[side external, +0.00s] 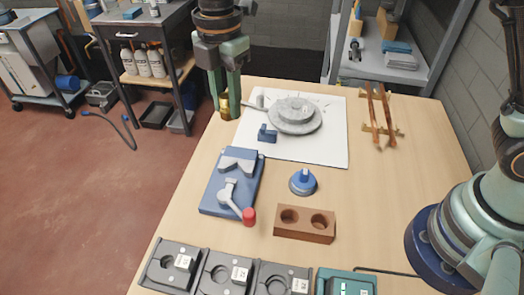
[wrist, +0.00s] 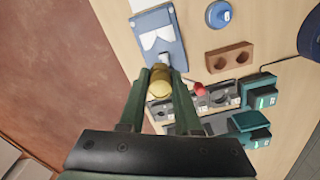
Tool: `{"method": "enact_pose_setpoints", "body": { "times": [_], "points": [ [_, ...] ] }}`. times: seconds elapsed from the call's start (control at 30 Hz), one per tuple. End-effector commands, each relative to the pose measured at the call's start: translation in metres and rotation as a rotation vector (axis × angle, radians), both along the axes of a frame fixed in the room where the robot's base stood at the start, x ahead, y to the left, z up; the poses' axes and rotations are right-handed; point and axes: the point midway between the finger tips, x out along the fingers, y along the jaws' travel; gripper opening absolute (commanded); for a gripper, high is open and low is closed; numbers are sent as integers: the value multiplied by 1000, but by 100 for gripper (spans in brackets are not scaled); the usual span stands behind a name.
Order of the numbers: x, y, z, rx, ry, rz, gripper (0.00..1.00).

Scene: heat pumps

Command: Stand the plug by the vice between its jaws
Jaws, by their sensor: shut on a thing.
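My gripper (side external: 229,106) is shut on a brass plug (side external: 224,104), held in the air near the table's far left edge. In the wrist view the brass plug (wrist: 160,84) sits between the two green fingers of my gripper (wrist: 160,78). The vice (side external: 211,199) has a blue base, pale V-shaped jaws and a lever with a red knob, and stands on the table, nearer the camera than the plug. The vice (wrist: 170,50) is beyond the fingertips in the wrist view. No plug shows between its jaws.
A blue round knob piece (side external: 303,183) and a brown block with two holes (side external: 305,223) stand right of the vice. A white sheet (side external: 330,150) carries a grey round part (side external: 295,115) and a small blue piece (side external: 267,133). Dark fixtures (side external: 225,272) line the near edge.

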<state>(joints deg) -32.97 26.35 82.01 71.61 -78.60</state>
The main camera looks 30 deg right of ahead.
Motion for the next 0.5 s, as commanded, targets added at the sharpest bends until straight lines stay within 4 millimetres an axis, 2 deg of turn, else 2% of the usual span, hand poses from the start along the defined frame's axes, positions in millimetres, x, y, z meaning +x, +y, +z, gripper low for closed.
{"method": "enact_pose_setpoints", "body": {
  "times": [0.5],
  "points": [
    [0, 0, -22, 0, 1, 0, 0]
  ]
}}
